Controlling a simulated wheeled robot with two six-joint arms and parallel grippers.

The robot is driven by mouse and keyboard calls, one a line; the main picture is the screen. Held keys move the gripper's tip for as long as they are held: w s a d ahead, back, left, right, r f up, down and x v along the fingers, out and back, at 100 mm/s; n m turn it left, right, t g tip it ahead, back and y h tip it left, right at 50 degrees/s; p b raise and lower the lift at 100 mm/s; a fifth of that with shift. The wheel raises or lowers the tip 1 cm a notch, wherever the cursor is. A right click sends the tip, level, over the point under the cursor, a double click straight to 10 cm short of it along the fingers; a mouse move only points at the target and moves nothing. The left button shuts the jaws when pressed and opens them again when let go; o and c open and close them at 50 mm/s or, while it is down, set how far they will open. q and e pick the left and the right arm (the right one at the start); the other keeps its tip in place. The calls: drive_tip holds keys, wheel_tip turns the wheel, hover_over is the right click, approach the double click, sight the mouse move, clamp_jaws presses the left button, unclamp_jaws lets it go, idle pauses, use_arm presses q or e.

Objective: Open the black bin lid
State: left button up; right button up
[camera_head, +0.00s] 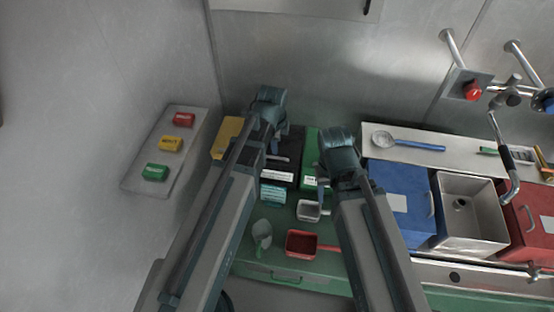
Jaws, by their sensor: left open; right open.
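The black bin (296,146) stands at the back of the green counter, between a yellow bin (226,136) and a green bin (309,150). It has a white label on its front, and a light handle (280,158) shows just above the label. Its lid looks closed, but my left arm covers part of it. My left gripper (273,148) is open and points down over the left part of the black bin, close to the handle; I cannot tell whether they touch. My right gripper (322,190) is open and empty, in front of the green bin.
In front of the bins are a teal block (272,194), a pale square scoop (307,211), a clear cup (262,232) and a red scoop (301,244). At right are a blue bin (402,190), a sink (470,213) and a red bin (530,215). A wall rises behind.

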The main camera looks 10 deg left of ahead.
sight(277, 157)
use_arm(q)
drive_tip(key=f+b, duration=0.2)
drive_tip(key=w+f+b, duration=0.1)
drive_tip(key=f+b, duration=0.4)
drive_tip(key=f, duration=0.1)
drive_tip(key=shift+w+f, duration=0.25)
drive_tip(key=shift+w, duration=0.05)
clamp_jaws()
idle(1.1)
